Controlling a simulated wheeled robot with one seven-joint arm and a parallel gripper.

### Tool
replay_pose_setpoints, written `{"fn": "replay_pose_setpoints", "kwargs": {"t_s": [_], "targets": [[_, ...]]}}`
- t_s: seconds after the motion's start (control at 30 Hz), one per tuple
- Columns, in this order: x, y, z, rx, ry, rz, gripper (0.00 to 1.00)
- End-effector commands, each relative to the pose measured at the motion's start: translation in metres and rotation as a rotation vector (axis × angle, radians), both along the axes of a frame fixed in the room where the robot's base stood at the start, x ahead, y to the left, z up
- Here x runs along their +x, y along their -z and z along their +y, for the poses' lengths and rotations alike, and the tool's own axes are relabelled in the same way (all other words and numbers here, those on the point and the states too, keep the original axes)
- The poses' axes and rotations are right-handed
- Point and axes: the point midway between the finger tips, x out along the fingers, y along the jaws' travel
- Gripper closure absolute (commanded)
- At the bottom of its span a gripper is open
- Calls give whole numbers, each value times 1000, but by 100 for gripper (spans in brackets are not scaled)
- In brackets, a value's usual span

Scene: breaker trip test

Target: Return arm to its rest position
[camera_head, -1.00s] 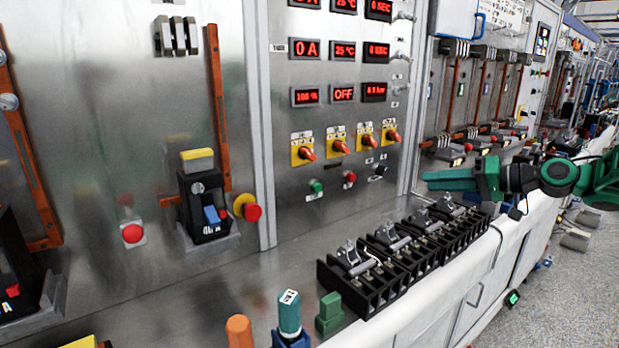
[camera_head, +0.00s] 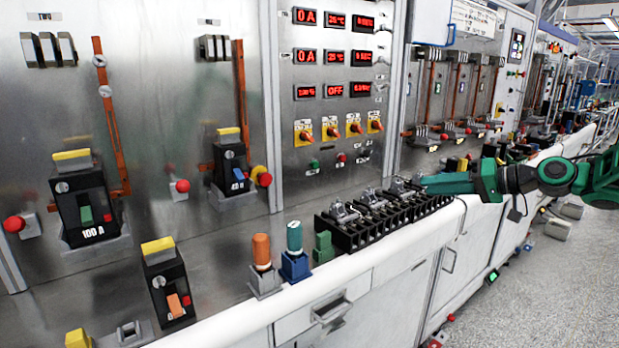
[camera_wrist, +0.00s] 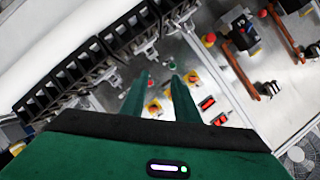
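My gripper (camera_head: 424,184) is at the right of the head view, green with a black wrist. It extends left beside the far end of the black terminal blocks (camera_head: 345,237); I cannot tell its exact height above them. In the wrist view my gripper (camera_wrist: 158,75) shows two green fingers with a clear gap and nothing between them. The terminal blocks pass to the left of the fingers there. My arm runs back to the right edge of the head view, over the floor side of the bench.
A steel panel with red displays (camera_head: 334,57) and several yellow-and-red rotary switches (camera_head: 329,130) stands behind the bench. A breaker with an orange lever (camera_head: 166,283), an orange plug (camera_head: 262,252) and a green-blue plug (camera_head: 295,248) stand nearer.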

Motion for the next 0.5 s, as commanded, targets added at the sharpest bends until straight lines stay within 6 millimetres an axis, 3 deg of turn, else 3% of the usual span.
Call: {"fn": "replay_pose_setpoints", "kwargs": {"t_s": [0.33,0.5], "targets": [[-30,34,-1,-195,61,135,72],[-61,56,-8,-322,111,239,72]]}}
